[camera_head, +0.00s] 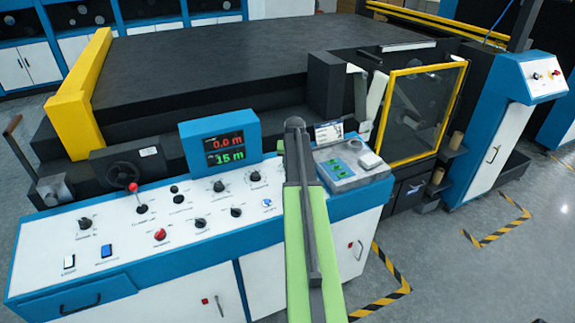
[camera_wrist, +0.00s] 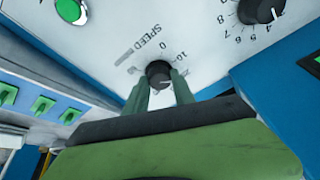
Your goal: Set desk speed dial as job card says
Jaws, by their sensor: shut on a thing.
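The speed dial (camera_wrist: 158,71) is a small black knob on a white panel in the wrist view, with an upside-down "SPEED" label and a scale whose 0 and 10 are legible. My gripper (camera_wrist: 160,82) has its two green fingers on either side of the knob and is shut on it. The knob's exact setting is hard to read. In the head view my green arm reaches over the desk (camera_head: 120,262) and hides the speed dial and the fingertips. A small white card (camera_head: 329,132), perhaps the job card, stands behind the desk; its text is too small to read.
A blue display (camera_head: 220,142) shows red and green figures. Several other knobs, a red-topped lever (camera_head: 135,192) and rocker switches sit left of my arm. A grey control box (camera_head: 345,166) stands close on its right. A second numbered knob (camera_wrist: 257,10) is near the gripper.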

